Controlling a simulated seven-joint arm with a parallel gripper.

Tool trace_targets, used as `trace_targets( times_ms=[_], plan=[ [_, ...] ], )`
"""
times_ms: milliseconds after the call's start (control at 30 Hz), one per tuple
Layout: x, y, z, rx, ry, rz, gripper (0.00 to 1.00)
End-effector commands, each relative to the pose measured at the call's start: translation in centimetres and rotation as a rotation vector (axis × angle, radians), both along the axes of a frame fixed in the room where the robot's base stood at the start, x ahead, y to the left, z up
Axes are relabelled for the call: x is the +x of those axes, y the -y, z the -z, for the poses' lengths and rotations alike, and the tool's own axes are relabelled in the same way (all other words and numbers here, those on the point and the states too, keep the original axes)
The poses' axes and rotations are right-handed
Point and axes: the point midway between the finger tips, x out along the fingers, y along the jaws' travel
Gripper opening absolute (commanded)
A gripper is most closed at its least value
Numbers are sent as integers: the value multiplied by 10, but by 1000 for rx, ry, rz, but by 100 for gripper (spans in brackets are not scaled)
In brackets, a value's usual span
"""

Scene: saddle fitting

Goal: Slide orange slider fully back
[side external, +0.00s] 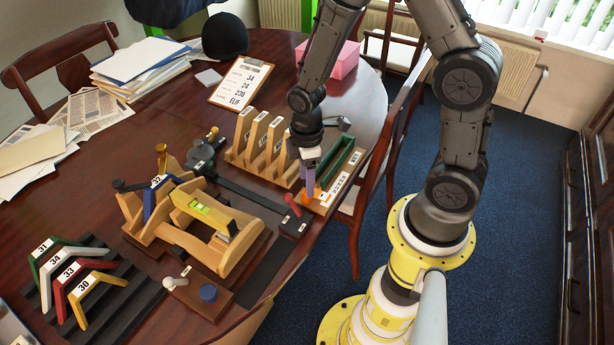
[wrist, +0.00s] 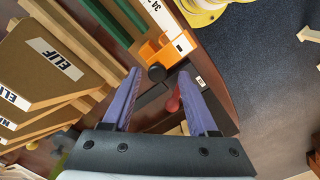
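The orange slider (wrist: 172,50) sits on a rail beside a white number scale (wrist: 158,12) in the wrist view. A round black knob (wrist: 157,72) sticks out from it. In the side view only a small orange patch of the slider (side external: 319,194) shows beneath my gripper (side external: 309,180). In the wrist view my gripper (wrist: 158,74) has its two purple fingers apart, with the knob in line with the gap between their tips. Clear space shows on both sides of the knob. I cannot tell whether the fingertips reach down around it.
A red-knobbed lever (side external: 292,203) stands close to the left of my gripper. Upright wooden panels (side external: 262,140) stand behind left, and a green-edged frame (side external: 343,163) is behind right. A wooden saddle stand (side external: 210,222) is at centre. The table edge is close on the right.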

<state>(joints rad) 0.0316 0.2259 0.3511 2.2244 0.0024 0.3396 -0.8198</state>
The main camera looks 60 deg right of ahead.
Motion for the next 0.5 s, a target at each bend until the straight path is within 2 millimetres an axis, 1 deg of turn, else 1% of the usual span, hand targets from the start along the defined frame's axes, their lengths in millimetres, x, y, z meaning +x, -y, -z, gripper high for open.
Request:
trace_targets(
  times_ms=[167, 267, 367, 500],
  plan=[
    [0, 1, -1, 0, 0, 0, 59],
    [0, 1, -6, -1, 1, 0, 59],
    [1, 1, -20, -1, 5, 1, 59],
    [2, 1, -49, -1, 9, 0, 59]
  ],
)
